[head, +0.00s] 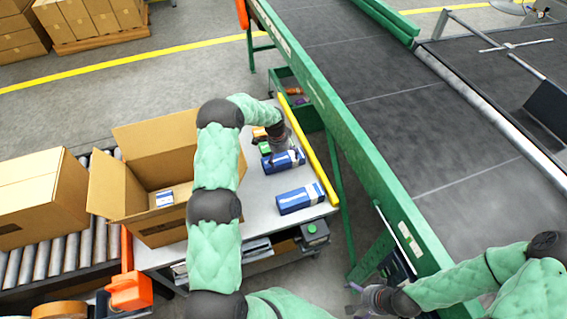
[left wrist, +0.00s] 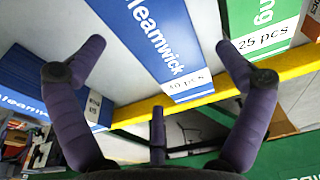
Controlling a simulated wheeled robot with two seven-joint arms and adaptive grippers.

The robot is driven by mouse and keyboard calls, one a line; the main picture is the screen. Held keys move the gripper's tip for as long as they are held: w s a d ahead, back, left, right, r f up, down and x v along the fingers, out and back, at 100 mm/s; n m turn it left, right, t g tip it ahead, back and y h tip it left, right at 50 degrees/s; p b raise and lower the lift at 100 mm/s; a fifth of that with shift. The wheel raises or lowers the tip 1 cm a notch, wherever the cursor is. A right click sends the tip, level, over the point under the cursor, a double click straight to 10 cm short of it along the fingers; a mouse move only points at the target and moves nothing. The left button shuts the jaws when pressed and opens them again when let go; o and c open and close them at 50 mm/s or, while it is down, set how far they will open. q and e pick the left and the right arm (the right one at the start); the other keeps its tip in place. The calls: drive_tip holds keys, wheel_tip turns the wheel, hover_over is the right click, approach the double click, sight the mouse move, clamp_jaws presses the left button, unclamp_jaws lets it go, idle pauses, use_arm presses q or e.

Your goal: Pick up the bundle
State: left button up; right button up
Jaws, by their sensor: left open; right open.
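A blue-and-white bundle (head: 283,160) lies on the grey table beneath my left gripper (head: 281,146), which partly covers it. In the left wrist view, the open purple fingers (left wrist: 158,48) frame a blue bundle (left wrist: 145,35) with a white "40 pcs" label, with nothing held between them. A second blue bundle (head: 299,199) lies nearer on the table and shows at the left of the wrist view (left wrist: 18,107). A green bundle labelled "25 pcs" (left wrist: 262,35) is at the right. My right gripper (head: 362,299) is open, low and off the table.
An open carton (head: 165,215) with a blue-and-white item (head: 165,198) inside stands left of my left arm. A yellow rail (head: 310,150) edges the table beside the green-framed conveyor (head: 345,125). A closed carton (head: 35,195) sits on rollers. An orange tape dispenser (head: 130,291) is at front left.

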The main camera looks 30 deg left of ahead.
sight(284, 160)
use_arm(q)
drive_tip(key=f, duration=0.2)
drive_tip(key=f+b, duration=0.1)
drive_tip(key=shift+w+d+f, duration=0.25)
drive_tip(key=shift+w+d, duration=0.05)
drive_tip(key=shift+w, duration=0.05)
drive_tip(key=c, duration=1.2)
drive_tip(key=shift+c, duration=0.2)
